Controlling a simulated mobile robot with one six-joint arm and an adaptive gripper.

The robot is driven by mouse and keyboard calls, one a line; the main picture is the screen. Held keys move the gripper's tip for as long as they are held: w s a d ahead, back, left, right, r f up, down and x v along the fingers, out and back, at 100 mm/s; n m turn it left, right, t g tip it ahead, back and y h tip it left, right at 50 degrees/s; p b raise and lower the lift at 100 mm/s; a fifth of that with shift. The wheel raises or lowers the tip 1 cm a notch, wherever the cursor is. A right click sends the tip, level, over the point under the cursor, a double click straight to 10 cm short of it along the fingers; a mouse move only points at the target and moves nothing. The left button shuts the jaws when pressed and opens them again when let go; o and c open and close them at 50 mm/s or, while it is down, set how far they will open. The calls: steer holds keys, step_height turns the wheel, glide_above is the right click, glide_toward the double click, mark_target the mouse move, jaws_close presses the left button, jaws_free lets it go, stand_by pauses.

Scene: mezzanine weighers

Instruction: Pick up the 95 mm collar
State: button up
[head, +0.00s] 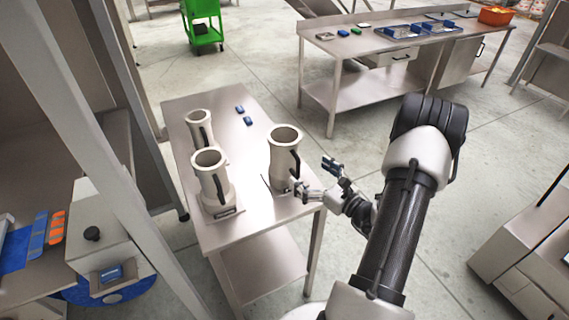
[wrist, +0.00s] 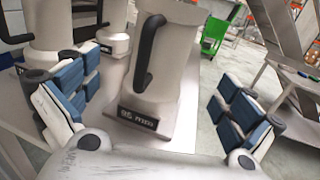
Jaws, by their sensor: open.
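The 95 mm collar (head: 283,156) is a tall cream cylinder with an open top and a black side handle. It stands upright near the right edge of the steel table. In the wrist view the collar (wrist: 168,75) stands ahead, and a black plate at its foot seems to read 95 mm. My gripper (head: 319,178) is just right of the collar, low beside its handle. In the wrist view my gripper (wrist: 156,102) is open, its blue-padded fingers wide apart with the collar showing between them. Contact is not visible.
Two similar collars, one in front (head: 211,178) and a smaller one behind (head: 198,128), stand left on the table (head: 253,226). Small blue items (head: 247,121) lie at the back. A long bench (head: 340,88) and a green cart (head: 206,38) stand beyond. A post (head: 105,150) rises left.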

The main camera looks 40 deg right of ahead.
mark_target(295, 160)
steer(key=w+b, duration=0.2)
steer(key=w, duration=0.7)
steer(key=shift+w, duration=0.35)
steer(key=shift+c, duration=0.6)
steer(key=c, duration=1.3)
steer(key=shift+c, duration=0.6)
steer(key=shift+r, duration=0.1)
